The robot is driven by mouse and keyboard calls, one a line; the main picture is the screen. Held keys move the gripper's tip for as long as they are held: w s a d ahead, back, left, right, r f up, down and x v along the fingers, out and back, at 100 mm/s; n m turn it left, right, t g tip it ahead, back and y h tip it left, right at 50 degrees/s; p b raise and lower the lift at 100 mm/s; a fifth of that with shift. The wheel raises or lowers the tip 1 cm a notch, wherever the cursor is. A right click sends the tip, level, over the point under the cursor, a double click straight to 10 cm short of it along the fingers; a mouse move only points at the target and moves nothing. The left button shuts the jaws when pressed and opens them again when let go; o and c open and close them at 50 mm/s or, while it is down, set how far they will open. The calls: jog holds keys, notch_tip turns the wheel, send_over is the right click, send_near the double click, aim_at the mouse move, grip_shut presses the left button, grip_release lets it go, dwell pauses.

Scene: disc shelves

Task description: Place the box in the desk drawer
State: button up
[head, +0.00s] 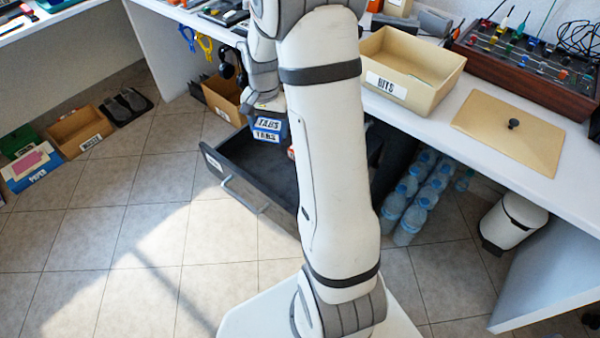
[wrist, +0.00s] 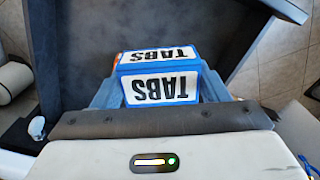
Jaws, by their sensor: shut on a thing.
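A blue box with white TABS labels (head: 268,130) is held over the open desk drawer (head: 228,172). The box also shows in the wrist view (wrist: 160,82), between the two fingers of my gripper (wrist: 158,90). My gripper is shut on the box. The dark grey drawer is pulled out under the white desk, with a metal handle on its front. My arm hides the right part of the drawer in the head view. In the wrist view the drawer wall (wrist: 268,8) shows behind the box.
On the desk stand an open BITS box (head: 415,75), its tan lid with a black knob (head: 510,130), and a mixer-like panel (head: 530,70). Water bottles (head: 408,210) and a white bin (head: 512,222) stand on the floor to the right. Open floor lies left of the drawer.

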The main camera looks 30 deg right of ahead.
jog(key=d+f+m+b, duration=0.1)
jog(key=f+b, duration=0.1)
jog(key=f, duration=0.3)
jog(key=s+d+f+m+b, duration=0.1)
jog(key=d+f+m+b, duration=0.1)
jog(key=f, duration=0.3)
jog(key=s+d+f+m+b, duration=0.1)
jog(key=f+m+b, duration=0.1)
jog(key=f, duration=0.3)
jog(key=shift+s+d+f+b, duration=0.1)
jog(key=shift+d+f+b, duration=0.1)
jog(key=shift+b, duration=0.65)
jog(key=shift+f, duration=0.2)
jog(key=o, duration=1)
jog(key=shift+r, duration=0.1)
